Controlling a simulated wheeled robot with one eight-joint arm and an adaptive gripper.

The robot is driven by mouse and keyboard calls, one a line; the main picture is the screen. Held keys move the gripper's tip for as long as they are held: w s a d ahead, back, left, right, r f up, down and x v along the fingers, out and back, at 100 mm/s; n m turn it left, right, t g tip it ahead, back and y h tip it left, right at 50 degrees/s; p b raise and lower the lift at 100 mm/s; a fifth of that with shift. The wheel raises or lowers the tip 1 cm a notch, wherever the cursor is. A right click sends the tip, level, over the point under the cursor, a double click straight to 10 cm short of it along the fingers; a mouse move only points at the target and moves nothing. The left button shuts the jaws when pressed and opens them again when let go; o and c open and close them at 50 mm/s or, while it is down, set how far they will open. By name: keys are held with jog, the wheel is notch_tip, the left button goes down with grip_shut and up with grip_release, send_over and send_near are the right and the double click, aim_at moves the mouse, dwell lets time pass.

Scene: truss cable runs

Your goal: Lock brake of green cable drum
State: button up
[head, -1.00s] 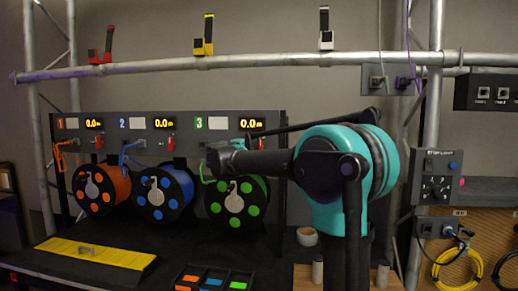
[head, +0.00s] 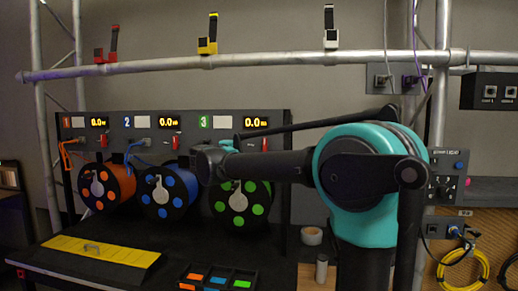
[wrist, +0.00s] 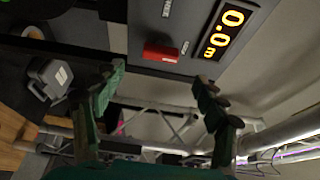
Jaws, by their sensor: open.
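The green cable drum (head: 240,203), black with green round spots, hangs under panel section 3 in the head view, its top partly covered by my arm. Its red brake lever (head: 264,145) shows just above my arm, below the orange display (head: 256,122). In the wrist view a red lever (wrist: 160,52) sits on the grey panel beside a 0.0 m display (wrist: 222,30); small labels beside it are unreadable. My gripper (wrist: 158,93) is open and empty, its fingers apart, with the lever ahead between and beyond the fingertips. The fingers cannot be made out in the head view.
Orange (head: 106,187) and blue (head: 165,193) drums hang to the left, with their own red levers above. A yellow plate (head: 100,250) and a tray of coloured blocks (head: 217,278) lie on the dark bench. A truss bar (head: 250,60) crosses above.

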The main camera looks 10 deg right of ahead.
jog(key=v, duration=0.3)
jog(key=shift+s+a, duration=0.15)
jog(key=shift+s, duration=0.1)
